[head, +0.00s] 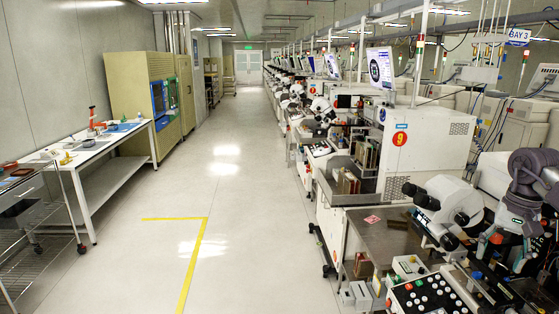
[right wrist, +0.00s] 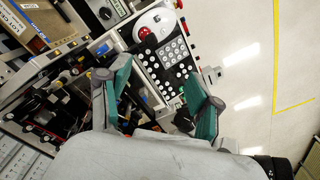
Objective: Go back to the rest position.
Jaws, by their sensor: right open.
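My right gripper (head: 507,258) is at the right edge of the head view, over the near wire bonding machine. In the right wrist view my right gripper (right wrist: 157,82) has its two teal-padded fingers spread apart with nothing held between them. Beyond the fingers lies a control panel (right wrist: 170,52) with white keys and a red knob. A panel with buttons (head: 428,297) also shows in the head view at the bottom right. My left gripper is not in view.
A row of machines (head: 428,140) with monitors lines the right side. A white workbench (head: 105,145) and a wire rack (head: 40,240) stand at the left, before a beige cabinet (head: 128,85). The aisle floor (head: 215,180) between is clear, with yellow tape (head: 195,255).

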